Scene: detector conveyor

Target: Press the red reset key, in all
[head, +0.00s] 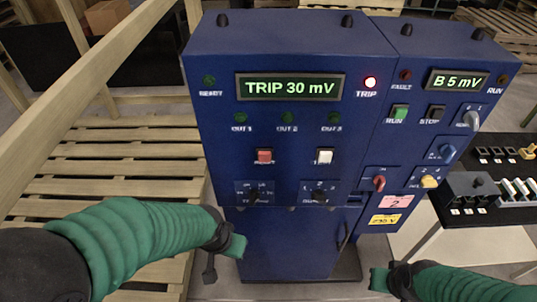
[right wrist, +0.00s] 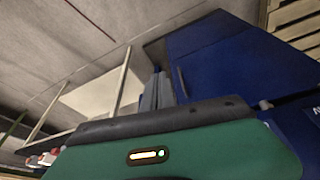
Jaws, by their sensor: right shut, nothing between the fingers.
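The red reset key (head: 264,155) is a small square button on the front of the blue cabinet (head: 220,60), left of a white key (head: 324,156). The cabinet's display (head: 290,87) reads "TRIP 30 mV", and the TRIP lamp (head: 370,82) beside it is lit. My left gripper (head: 232,247) is low in front of the cabinet, below and left of the red key and apart from it; its jaws are unclear. My right gripper (head: 381,280) is at the lower right, away from the key. In the right wrist view its fingers (right wrist: 158,91) look shut and empty.
The right panel has a green RUN key (head: 400,112), a dark STOP key (head: 435,113), a red knob (head: 379,183) and a yellow knob (head: 429,182). Rotary knobs (head: 320,196) sit below the keys. Wooden pallets (head: 110,165) stand left; a black table (head: 490,205) stands right.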

